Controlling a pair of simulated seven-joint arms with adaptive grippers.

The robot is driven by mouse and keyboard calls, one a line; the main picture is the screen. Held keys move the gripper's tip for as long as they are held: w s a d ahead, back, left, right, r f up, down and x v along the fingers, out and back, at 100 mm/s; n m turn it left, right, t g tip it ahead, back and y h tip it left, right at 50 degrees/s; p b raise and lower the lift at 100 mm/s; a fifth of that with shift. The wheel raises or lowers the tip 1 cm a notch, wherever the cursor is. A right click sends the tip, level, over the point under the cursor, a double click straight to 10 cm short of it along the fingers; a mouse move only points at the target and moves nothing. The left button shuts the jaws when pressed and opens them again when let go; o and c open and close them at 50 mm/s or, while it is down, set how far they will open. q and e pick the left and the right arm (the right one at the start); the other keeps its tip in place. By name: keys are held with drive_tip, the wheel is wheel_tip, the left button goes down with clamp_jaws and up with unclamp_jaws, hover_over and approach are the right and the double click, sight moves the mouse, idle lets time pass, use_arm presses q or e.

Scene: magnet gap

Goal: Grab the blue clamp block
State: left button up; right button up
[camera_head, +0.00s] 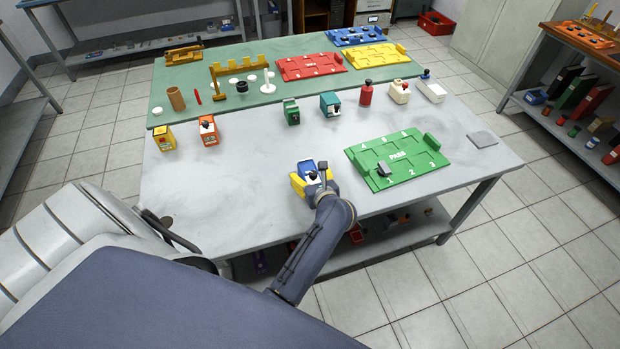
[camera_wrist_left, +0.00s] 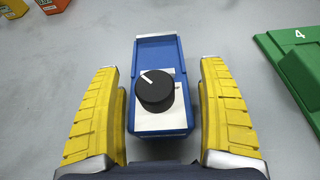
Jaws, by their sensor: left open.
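The blue clamp block (camera_head: 308,166) lies on the light grey table near its front edge. In the left wrist view the blue clamp block (camera_wrist_left: 159,50) has a white plate and a black round knob with a white mark. My left gripper (camera_head: 312,181) is open around it. In the left wrist view its yellow fingers (camera_wrist_left: 160,72) stand on either side of the block, with grey table showing in a gap on each side. The block's near end is partly hidden behind my gripper. My right gripper is not in view.
A green board (camera_head: 398,160) marked PASS lies right of my left gripper, with a small dark block on it. An orange block (camera_head: 208,130), a yellow block (camera_head: 164,138), a green block (camera_head: 291,112) and a teal block (camera_head: 330,105) stand farther back. Bare table surrounds the blue block.

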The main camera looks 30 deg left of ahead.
use_arm(q)
drive_tip(key=c, duration=1.5)
drive_tip(key=shift+o, duration=0.2)
drive_tip(key=shift+r, duration=0.1)
